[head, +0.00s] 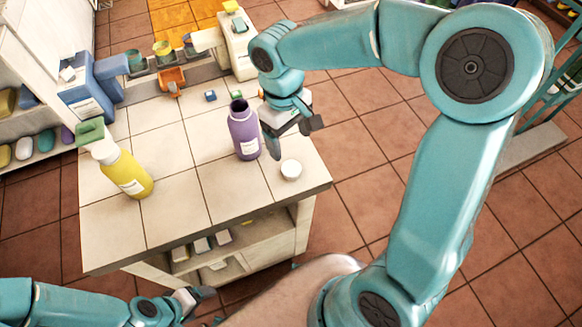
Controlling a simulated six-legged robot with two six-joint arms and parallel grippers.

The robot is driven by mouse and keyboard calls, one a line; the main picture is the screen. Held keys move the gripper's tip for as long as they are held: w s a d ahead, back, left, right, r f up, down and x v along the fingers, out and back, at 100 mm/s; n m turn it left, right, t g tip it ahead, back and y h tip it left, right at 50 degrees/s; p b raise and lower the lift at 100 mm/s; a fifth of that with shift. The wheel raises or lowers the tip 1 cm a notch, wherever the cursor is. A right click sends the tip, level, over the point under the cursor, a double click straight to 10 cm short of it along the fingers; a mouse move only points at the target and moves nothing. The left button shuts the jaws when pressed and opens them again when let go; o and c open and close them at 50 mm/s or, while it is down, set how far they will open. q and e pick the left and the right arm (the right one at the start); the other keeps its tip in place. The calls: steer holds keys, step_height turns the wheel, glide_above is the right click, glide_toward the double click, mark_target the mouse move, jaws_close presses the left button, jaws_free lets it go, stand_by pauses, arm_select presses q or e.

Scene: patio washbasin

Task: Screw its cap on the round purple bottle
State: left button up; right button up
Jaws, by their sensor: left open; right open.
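The round purple bottle (243,132) stands upright on the tiled table, its dark mouth open at the top. A white round cap (291,169) lies on the table to the bottle's right and nearer to me, close to the table's right edge. My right gripper (294,137) is open and empty, beside the bottle on its right and above and behind the cap. One finger appears very close to the bottle; I cannot tell whether they touch. My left gripper (198,298) is open and empty, low in front of the table.
A yellow bottle with a green top (125,174) stands at the table's left. A blue object (92,90) and an orange container (171,79) are at the back. The table's front middle is clear.

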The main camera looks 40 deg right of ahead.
glide_above(291, 168)
steer(key=shift+w+d+f, duration=0.1)
steer(key=shift+w+f, duration=0.05)
steer(key=shift+f, duration=1)
steer(key=shift+w+d+f, duration=0.1)
steer(key=shift+f, duration=1.05)
steer(key=shift+s+a+f, duration=0.1)
steer(key=shift+s+f, duration=0.05)
steer(key=shift+f, duration=1.15)
steer(key=shift+s+a+f, duration=0.1)
steer(key=shift+f, duration=1.15)
steer(key=shift+w, duration=0.1)
steer(key=c, duration=1.1)
